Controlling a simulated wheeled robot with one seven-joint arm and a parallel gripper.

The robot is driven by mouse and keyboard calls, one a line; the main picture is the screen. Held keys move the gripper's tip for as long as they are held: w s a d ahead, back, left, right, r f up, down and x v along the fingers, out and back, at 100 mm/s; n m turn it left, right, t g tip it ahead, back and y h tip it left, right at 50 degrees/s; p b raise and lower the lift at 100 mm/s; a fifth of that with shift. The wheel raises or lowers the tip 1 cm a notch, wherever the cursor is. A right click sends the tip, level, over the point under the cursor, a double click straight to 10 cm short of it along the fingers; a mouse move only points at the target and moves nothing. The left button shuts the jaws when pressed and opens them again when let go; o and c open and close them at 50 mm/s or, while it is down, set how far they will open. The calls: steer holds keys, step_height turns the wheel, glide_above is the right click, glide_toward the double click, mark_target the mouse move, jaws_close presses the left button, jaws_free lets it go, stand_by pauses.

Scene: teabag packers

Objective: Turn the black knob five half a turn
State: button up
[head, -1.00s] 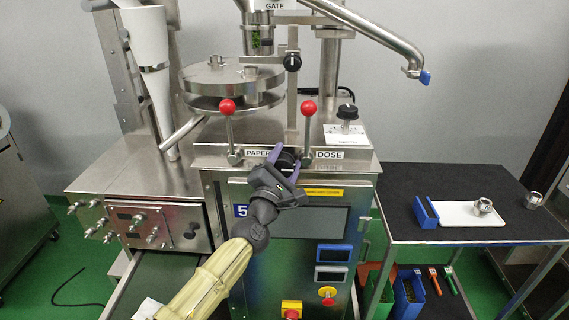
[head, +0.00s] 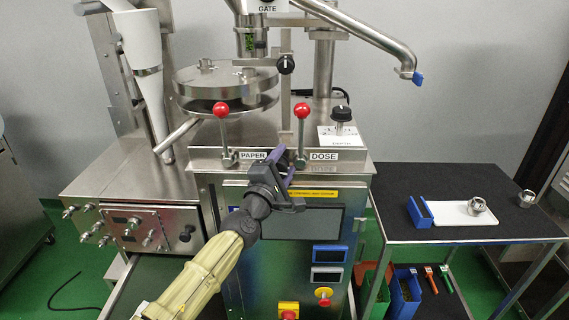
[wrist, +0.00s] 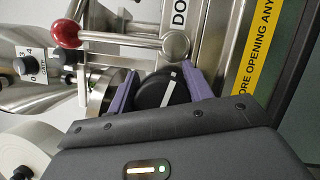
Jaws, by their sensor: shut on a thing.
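A round black knob (wrist: 158,92) with a white line on its face sits between the two purple fingers of my gripper (wrist: 160,91) in the wrist view. The fingers are shut on its sides. In the head view my gripper (head: 282,165) is at the machine's front, between the PAPER and DOSE labels, and largely hides this knob. No number can be read on the knob; part of its rim is hidden behind the gripper body.
Red-balled levers stand at PAPER (head: 222,130) and DOSE (head: 302,130), close above my gripper. A black gate knob (head: 286,64) and a black depth knob (head: 341,113) are higher up. A side table (head: 400,175) stands at the right.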

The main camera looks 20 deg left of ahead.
steer(key=shift+a+f, duration=0.15)
steer(key=shift+a, duration=0.2)
